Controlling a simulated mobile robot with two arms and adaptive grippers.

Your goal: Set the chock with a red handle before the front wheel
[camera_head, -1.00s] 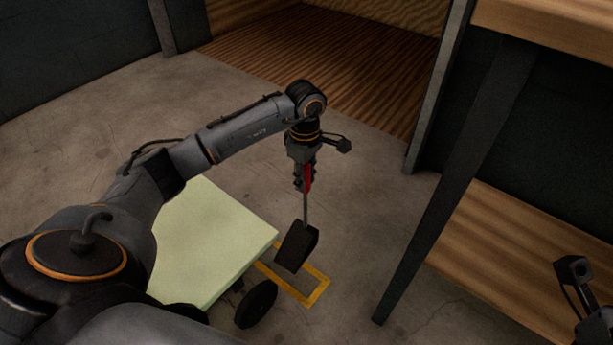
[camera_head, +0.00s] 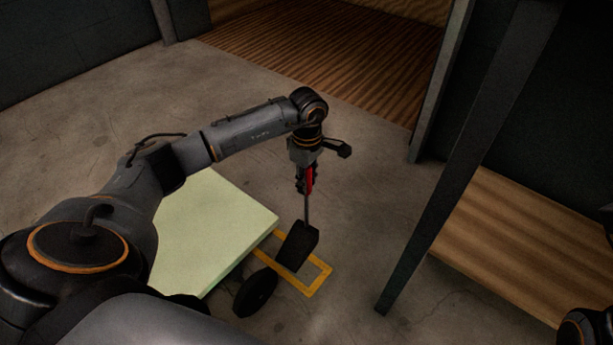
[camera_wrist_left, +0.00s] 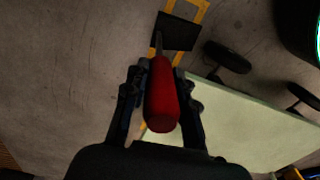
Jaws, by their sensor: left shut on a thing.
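The chock (camera_head: 298,246) is a black block on a thin rod with a red handle (camera_head: 309,180). My left gripper (camera_head: 306,188) is shut on the red handle, with the rod hanging down and the block at its lower end. In the left wrist view the red handle (camera_wrist_left: 162,96) lies between the fingers and the black block (camera_wrist_left: 176,31) is beyond it. The block shows over the yellow floor outline (camera_head: 318,284), beside the black front wheel (camera_head: 256,292) of the pale green cart (camera_head: 212,232). I cannot tell whether the block touches the floor. My right gripper is not clearly visible.
A wood-floored bay (camera_head: 330,55) lies at the back. Bare concrete floor (camera_head: 90,130) is free at the left.

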